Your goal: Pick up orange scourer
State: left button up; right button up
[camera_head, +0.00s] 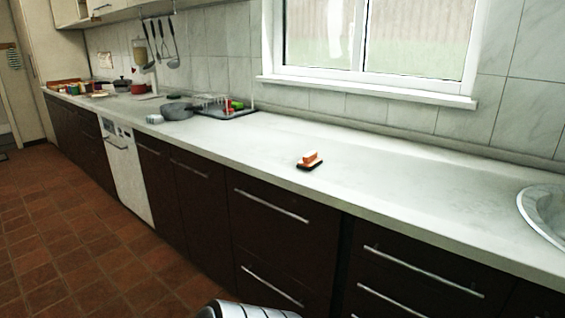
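The orange scourer (309,156) sits on a small dark tray (312,166) on the pale countertop, near the counter's front edge and right of the picture's middle. It is small in this view, and nothing covers it. Neither of my grippers shows. A grey ribbed part at the bottom edge of the picture is mine, and it is well apart from the scourer.
The long countertop (400,190) is clear around the scourer. A round metal sink (537,208) is at the far right. A dark tray (240,113) with green and red items and a grey pan (177,110) stand left. Dark drawers (270,215) front the counter.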

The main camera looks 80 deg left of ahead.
aim_at(310, 161)
jog(key=l+u, duration=0.15)
jog(key=u, duration=2.1)
jog(key=j, duration=0.1)
